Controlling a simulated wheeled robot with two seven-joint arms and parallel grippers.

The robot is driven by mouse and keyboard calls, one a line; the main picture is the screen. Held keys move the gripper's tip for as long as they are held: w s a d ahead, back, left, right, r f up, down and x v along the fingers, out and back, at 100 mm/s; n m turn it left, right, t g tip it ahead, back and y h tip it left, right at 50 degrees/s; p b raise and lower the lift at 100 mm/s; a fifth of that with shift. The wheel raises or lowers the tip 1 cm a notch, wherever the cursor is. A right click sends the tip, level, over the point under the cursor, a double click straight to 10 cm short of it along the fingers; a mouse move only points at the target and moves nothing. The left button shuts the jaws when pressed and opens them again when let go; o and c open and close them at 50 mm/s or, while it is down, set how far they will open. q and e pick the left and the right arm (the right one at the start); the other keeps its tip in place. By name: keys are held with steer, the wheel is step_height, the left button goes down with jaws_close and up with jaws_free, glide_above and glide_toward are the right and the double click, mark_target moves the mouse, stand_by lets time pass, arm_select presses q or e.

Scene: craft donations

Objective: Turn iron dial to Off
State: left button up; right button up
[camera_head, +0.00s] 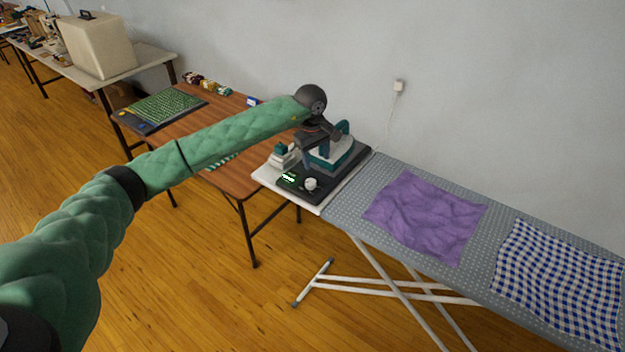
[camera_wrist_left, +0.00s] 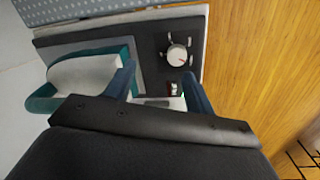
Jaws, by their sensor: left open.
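The iron station's dial (camera_head: 311,184) is a round white knob on a dark base at the left end of the ironing board. In the left wrist view the dial (camera_wrist_left: 177,56) has a red pointer line and small pale marks around it. The iron (camera_head: 333,152), teal and white, rests on the same base, and also shows in the left wrist view (camera_wrist_left: 88,77). My left gripper (camera_head: 334,146) is open above the base by the iron, its fingers (camera_wrist_left: 159,73) apart. The dial shows beyond the fingertips, nearer the right finger; nothing is held. My right gripper is out of view.
A purple cloth (camera_head: 425,215) and a blue checked cloth (camera_head: 562,283) lie on the ironing board (camera_head: 360,222). A brown table (camera_head: 225,165) stands to the left. A wall outlet (camera_head: 399,87) has a cord.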

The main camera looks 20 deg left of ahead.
mark_target(311, 181)
arm_select(q)
steer(key=shift+s+a+f+m+g+y, duration=0.1)
steer(key=shift+s+a+m+g+y, duration=0.3)
steer(key=shift+s+a+m, duration=0.35)
steer(key=shift+d+m, duration=0.1)
steer(key=shift+m, duration=0.15)
steer(key=shift+f+p, duration=0.4)
steer(key=shift+f, duration=0.1)
step_height(311, 181, down, 6)
steer(key=p, duration=0.2)
steer(key=shift+r+p, duration=0.2)
steer(key=shift+p, duration=0.2)
steer(key=shift+f, duration=0.55)
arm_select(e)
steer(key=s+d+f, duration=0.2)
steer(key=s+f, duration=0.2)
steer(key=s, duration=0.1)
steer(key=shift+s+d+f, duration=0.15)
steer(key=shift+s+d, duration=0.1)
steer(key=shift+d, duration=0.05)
arm_select(q)
steer(key=c, duration=1)
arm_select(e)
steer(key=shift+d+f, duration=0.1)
